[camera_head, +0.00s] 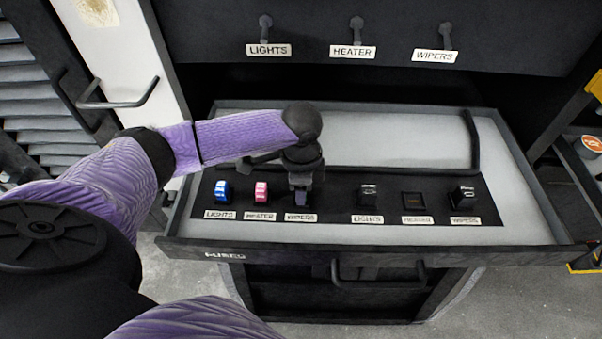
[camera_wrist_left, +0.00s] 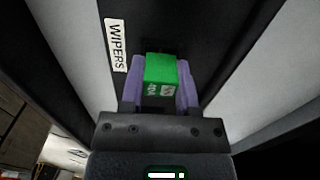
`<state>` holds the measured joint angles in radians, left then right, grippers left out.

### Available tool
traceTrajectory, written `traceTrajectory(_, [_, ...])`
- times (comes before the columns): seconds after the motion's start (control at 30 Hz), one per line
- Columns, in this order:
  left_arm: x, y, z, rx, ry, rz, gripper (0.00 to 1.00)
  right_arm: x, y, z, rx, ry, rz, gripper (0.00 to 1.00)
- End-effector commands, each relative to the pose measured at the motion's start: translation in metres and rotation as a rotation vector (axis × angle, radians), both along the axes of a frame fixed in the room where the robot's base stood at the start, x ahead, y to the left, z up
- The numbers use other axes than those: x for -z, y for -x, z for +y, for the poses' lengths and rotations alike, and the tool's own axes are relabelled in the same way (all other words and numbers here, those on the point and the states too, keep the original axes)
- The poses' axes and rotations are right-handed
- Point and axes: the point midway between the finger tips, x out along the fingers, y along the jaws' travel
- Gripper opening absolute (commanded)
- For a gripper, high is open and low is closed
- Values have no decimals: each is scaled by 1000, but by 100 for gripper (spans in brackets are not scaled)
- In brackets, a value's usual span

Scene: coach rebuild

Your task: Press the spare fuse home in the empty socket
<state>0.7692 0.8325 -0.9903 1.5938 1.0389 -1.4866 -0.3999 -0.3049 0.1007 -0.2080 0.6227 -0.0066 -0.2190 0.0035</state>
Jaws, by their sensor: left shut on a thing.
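My left gripper (camera_head: 302,190) is at the left WIPERS position on the black strip in the open drawer, pointing down. In the left wrist view its purple fingers (camera_wrist_left: 160,97) are shut on a green fuse (camera_wrist_left: 160,75) beside a WIPERS label (camera_wrist_left: 117,45). I cannot tell whether the fuse is seated. A blue fuse (camera_head: 222,192) and a pink fuse (camera_head: 261,192) stand to its left. In the right group, the HEATER position (camera_head: 414,200) looks flat and dark. Black raised blocks stand at LIGHTS (camera_head: 368,195) and WIPERS (camera_head: 463,194). My right gripper is out of view.
Three labelled switches (camera_head: 356,30) are on the panel above. The drawer's right side is clear.

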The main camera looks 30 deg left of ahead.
Motion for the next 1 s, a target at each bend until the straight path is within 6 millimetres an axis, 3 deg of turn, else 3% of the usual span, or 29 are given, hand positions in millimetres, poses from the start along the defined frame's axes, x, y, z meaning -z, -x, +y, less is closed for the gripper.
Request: traceTrajectory(1.0, [0,0,0,0,0,0,0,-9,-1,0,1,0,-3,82])
